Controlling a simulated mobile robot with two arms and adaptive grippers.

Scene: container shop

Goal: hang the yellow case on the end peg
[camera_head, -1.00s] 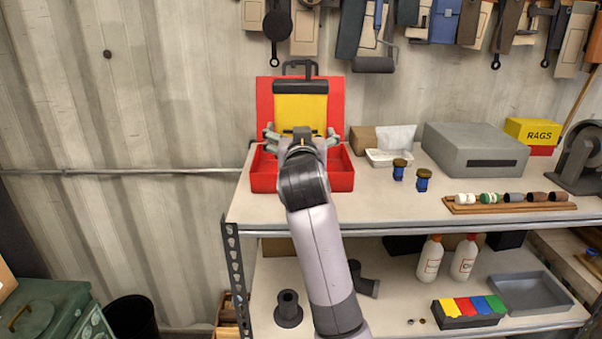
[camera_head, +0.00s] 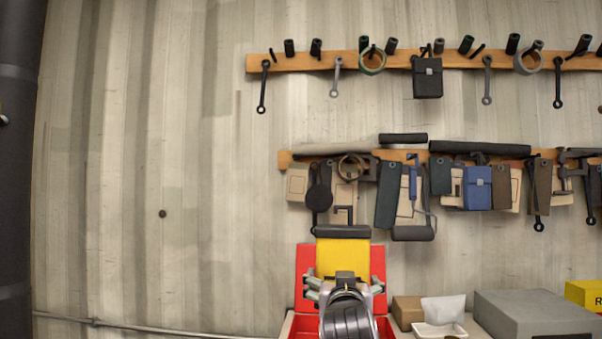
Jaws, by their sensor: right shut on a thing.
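The yellow case (camera_head: 342,258) is a flat yellow panel with a dark bar along its top and a dark hook above that. My right gripper (camera_head: 344,279) is shut on its lower part and holds it upright in front of the red box's raised lid. The dark bar stands above the lid's top edge. The upper wooden rail (camera_head: 395,61) carries a row of dark pegs, and its leftmost thick peg (camera_head: 289,47) looks bare. A second rail (camera_head: 284,160) below it is crowded with hung goods. My left gripper is not in view.
The red box (camera_head: 306,262) stands open behind the case. A cardboard box (camera_head: 407,312), a white tray (camera_head: 440,330) and a grey case (camera_head: 530,312) are to its right. A wrench (camera_head: 263,88) hangs at the upper rail's left end. The wall left of the rails is mostly clear.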

